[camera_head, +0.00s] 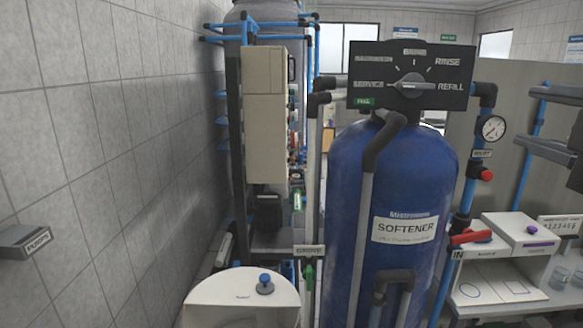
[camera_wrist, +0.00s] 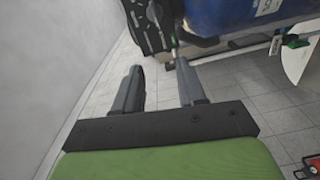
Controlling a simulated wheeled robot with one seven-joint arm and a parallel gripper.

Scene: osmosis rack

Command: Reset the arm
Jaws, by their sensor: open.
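My gripper (camera_wrist: 158,80) shows in the wrist view, with its two grey fingers apart and nothing between them. The fingers reach out from a dark bar over a grey tiled floor (camera_wrist: 245,85). I do not make out the gripper in the head view. In the wrist view a blue tank (camera_wrist: 215,14) stands beyond the fingertips, apart from them.
In the head view a blue softener tank (camera_head: 395,175) carries a black dial panel (camera_head: 435,62). A white rounded container (camera_head: 225,297) stands in front. A tiled wall (camera_head: 100,130) closes the left; a bench (camera_head: 490,293) stands at right.

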